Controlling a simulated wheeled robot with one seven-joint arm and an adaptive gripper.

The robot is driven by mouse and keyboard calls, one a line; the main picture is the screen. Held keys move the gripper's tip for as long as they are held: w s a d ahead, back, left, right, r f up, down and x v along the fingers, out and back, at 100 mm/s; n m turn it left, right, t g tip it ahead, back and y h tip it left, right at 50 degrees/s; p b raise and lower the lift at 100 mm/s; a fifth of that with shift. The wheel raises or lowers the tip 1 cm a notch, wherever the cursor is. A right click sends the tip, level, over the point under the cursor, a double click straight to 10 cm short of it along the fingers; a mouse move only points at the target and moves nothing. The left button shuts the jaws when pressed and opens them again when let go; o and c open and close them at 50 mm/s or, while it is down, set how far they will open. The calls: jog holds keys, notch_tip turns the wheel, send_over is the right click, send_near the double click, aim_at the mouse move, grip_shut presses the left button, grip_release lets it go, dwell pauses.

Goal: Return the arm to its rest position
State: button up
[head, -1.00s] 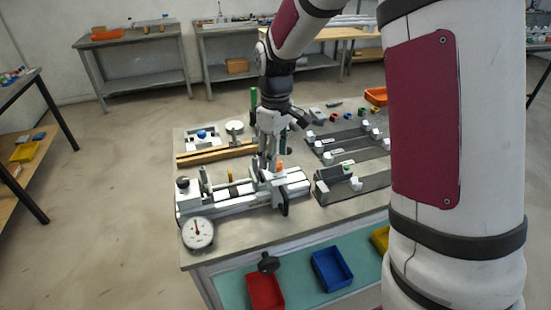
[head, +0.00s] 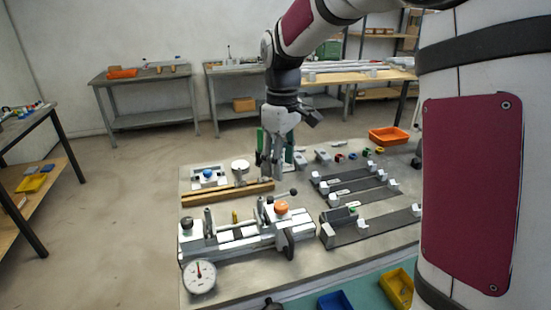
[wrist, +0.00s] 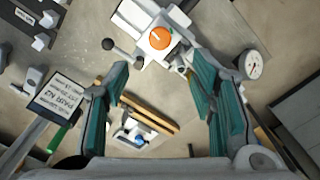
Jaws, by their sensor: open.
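My gripper (head: 272,172) hangs fingers down above the workbench (head: 300,290), over the area behind the white frame jig (head: 245,237). In the wrist view its two teal-padded fingers (wrist: 163,105) stand wide apart with nothing held between them. The jig carries an orange knob (head: 282,207) on its right part. The knob also shows in the wrist view (wrist: 159,38), beyond the fingertips and clear of them. My arm reaches in from the upper right of the head view.
A round dial gauge (head: 199,276) is at the jig's front left. Wooden bars (head: 225,194) lie behind the jig. Dark rails with white blocks (head: 370,226) lie to the right, with an orange bin (head: 388,137) at the back. The air above the bench is mostly free.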

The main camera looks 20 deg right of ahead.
jog(key=s+a+r+m+t, duration=0.1)
jog(key=s+r+m, duration=0.15)
jog(key=s, duration=0.35)
jog(key=s+r+m+t, duration=0.1)
jog(key=s+r, duration=0.3)
jog(key=s, duration=0.2)
jog(key=s+f+m+t, duration=0.2)
jog(key=s+m, duration=0.2)
jog(key=s, duration=1)
jog(key=shift+s+a+t, duration=0.25)
jog(key=shift+t, duration=0.05)
